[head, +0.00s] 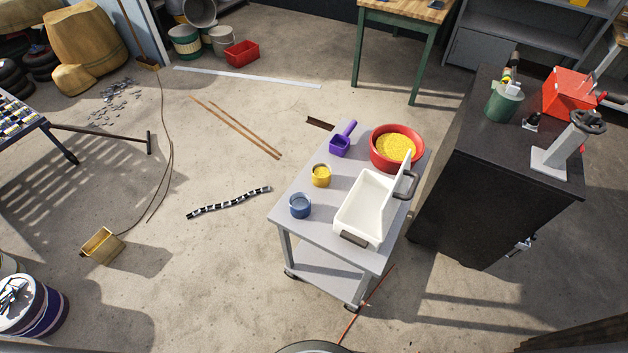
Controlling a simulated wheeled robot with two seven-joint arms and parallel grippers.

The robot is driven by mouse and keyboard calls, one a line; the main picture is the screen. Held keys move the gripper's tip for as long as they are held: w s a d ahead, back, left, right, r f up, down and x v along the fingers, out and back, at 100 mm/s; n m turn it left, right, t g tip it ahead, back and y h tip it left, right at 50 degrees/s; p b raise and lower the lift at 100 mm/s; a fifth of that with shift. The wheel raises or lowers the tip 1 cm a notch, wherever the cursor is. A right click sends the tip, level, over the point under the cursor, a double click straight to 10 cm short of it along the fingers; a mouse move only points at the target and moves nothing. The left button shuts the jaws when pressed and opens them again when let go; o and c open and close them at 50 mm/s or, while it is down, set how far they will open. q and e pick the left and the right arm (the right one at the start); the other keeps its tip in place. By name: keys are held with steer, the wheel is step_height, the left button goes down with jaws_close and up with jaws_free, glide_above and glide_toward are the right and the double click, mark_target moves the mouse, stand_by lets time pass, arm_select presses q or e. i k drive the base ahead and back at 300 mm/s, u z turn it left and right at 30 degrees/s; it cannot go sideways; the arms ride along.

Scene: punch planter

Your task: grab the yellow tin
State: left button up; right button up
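The yellow tin (321,176) stands upright on the grey cart's top (312,208), near its left edge. A blue tin (300,206) stands on the same top, nearer to me. A purple scoop (342,141) lies behind the yellow tin. A white planter box (366,206) with dark handles sits to the right of both tins. A red bowl (376,160) of yellow grains stands at the back right of the cart. Neither of my grippers is in the head view.
A black cabinet (478,170) stands close to the cart's right side, with a green pot (504,103) and a red toolbox (571,93) on it. A striped strip (228,202) lies on the floor left of the cart. The floor around there is mostly clear.

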mark_target(321, 171)
steer(key=u, duration=2.15)
steer(key=k, duration=1.25)
steer(key=z, duration=2.1)
steer(key=i, duration=0.5)
